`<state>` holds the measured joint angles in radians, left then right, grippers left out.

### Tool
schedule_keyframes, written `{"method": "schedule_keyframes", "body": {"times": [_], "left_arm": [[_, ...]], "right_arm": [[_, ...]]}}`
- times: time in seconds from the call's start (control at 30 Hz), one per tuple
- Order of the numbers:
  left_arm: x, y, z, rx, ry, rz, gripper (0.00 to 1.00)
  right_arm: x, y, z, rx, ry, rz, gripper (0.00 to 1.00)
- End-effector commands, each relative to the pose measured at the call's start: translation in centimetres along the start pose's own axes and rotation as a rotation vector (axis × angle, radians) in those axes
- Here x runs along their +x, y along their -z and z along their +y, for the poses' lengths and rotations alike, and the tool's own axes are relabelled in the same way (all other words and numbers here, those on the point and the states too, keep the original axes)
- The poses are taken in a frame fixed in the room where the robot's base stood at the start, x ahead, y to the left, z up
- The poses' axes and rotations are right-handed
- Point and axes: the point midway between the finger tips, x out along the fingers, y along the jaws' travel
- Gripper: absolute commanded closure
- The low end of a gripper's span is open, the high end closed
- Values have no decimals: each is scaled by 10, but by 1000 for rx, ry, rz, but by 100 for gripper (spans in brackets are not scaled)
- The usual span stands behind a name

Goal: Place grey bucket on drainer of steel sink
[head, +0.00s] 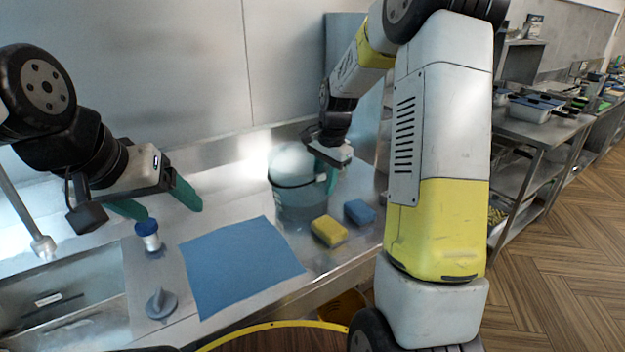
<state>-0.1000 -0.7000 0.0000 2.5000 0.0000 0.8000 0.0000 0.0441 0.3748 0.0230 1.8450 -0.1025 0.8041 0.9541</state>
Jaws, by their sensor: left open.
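The grey bucket (298,205) stands upright on the steel worktop at the back, right of the blue cloth. My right gripper (328,172) is at the bucket's right rim, with green fingers partly hidden; I cannot tell whether they grip it. The steel sink (62,290) is at the lower left, with its basin partly cut off by the frame. Flat steel surface (225,190) extends right of the basin; I cannot make out where the drainer ends. My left gripper (160,202) is open and empty above the back of the sink, its green fingers apart.
A blue cloth (238,265) lies flat between basin and bucket. A small blue-capped container (148,235) and a grey knob-like item (161,303) are left of it. A tap (43,247) rises at far left.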

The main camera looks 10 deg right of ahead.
Motion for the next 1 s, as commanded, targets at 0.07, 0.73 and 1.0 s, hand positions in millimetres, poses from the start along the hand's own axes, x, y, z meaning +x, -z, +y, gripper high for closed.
{"method": "schedule_keyframes", "body": {"times": [0.07, 0.73, 1.0], "left_arm": [[0, 0, 0, 0, 0, 0, 25], [0, 0, 0, 0, 0, 0, 25], [0, 0, 0, 0, 0, 0, 25]], "right_arm": [[-16, 1, -1, 0, 5, 4, 70], [-121, -9, 6, -45, 22, 12, 70], [-171, -69, 56, -352, 133, 96, 70]]}}
